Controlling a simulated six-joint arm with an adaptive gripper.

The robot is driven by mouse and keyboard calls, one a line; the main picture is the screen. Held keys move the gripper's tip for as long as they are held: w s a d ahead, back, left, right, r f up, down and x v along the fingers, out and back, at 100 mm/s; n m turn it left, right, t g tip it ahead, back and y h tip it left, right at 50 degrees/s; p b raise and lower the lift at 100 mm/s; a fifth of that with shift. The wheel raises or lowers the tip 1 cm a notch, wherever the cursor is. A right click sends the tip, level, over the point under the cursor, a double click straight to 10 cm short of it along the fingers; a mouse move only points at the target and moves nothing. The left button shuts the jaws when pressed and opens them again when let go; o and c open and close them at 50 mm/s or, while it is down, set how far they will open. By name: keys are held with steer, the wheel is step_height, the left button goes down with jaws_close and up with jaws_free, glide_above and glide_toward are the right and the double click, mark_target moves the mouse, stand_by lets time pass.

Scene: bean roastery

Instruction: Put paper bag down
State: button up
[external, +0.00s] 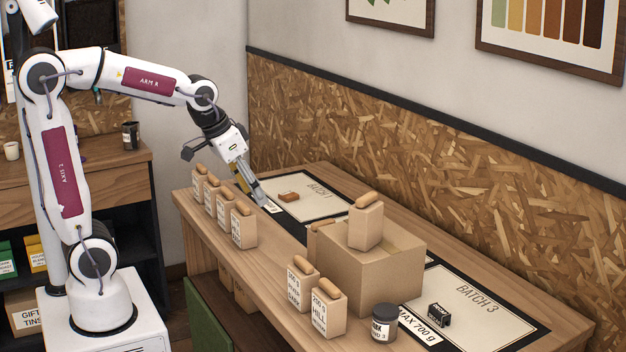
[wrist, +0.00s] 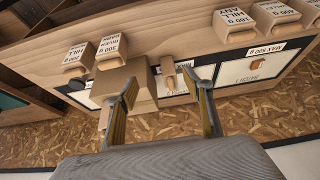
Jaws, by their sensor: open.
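My gripper (external: 268,206) is open over the near edge of the BATCH 1 mat (external: 325,205), with nothing seen between its fingers. In the wrist view the fingers (wrist: 160,95) are spread wide. Tan paper bags with rolled tops stand about. One paper bag (external: 366,227) stands upright on the cardboard box (external: 345,275). Another paper bag (external: 320,226) is mostly hidden behind that box. Several labelled bags (external: 243,230) stand in a row at the table's left edge. Two more labelled bags (external: 328,312) stand in front of the box. Which bag the task means, I cannot tell.
A small orange-brown block (external: 289,197) lies on the BATCH 1 mat. A small black item (external: 439,314) is on the BATCH 3 mat (external: 485,300). A chipboard wall (external: 430,160) bounds the table's back.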

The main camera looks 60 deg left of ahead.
steer(key=s, duration=1.7)
steer(key=shift+d+f+t, duration=0.3)
steer(key=shift+f, duration=0.05)
steer(key=shift+s, duration=0.1)
steer(key=c, duration=0.5)
steer(key=shift+o, duration=0.2)
